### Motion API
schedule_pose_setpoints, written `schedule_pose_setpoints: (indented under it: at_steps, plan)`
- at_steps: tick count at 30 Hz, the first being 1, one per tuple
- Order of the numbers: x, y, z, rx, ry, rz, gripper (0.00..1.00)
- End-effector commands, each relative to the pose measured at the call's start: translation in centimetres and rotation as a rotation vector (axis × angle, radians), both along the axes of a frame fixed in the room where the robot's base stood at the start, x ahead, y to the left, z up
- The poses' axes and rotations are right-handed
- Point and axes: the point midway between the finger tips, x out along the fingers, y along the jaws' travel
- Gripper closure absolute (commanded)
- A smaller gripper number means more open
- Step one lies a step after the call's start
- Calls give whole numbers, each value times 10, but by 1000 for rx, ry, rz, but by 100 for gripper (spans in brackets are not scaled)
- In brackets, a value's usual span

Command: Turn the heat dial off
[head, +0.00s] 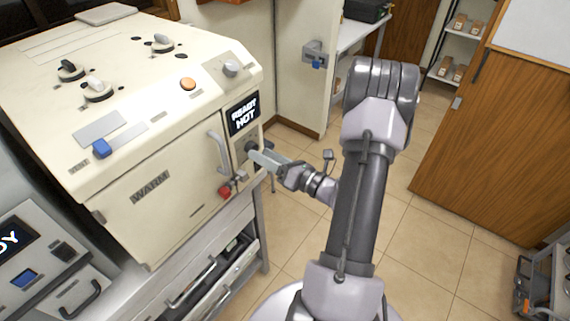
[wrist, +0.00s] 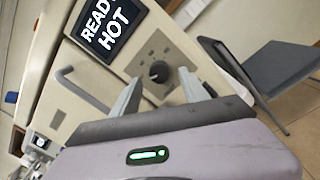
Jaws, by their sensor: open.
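A round dial with a dark centre (wrist: 159,72) sits on a grey square plate on the machine's front, below the display (wrist: 109,25) reading "READY HOT". In the wrist view my gripper (wrist: 161,92) is open, with one finger on each side of the dial's lower edge and nothing held. I cannot tell whether the fingers touch the dial. In the head view my gripper (head: 259,157) reaches to the dial plate (head: 246,142) and hides part of it. The display (head: 243,114) also shows there. No dial label is readable.
The cream machine (head: 150,205) has a front handle (head: 219,151) and a red knob (head: 225,191) close to my gripper. A grey knob (head: 231,68) and orange button (head: 188,84) are on top. A chair (wrist: 270,65) stands right of the machine.

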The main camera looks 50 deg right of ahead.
Motion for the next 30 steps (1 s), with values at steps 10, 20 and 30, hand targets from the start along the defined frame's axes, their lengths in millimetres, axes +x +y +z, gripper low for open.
schedule_pose_setpoints:
  at_steps: [10, 20, 30]
  plan:
    - [-111, -14, -2, -1, -1, -9, 47]
    - [-157, -17, -5, -2, 0, -1, 47]
    - [-157, -17, -5, -1, 0, 0, 47]
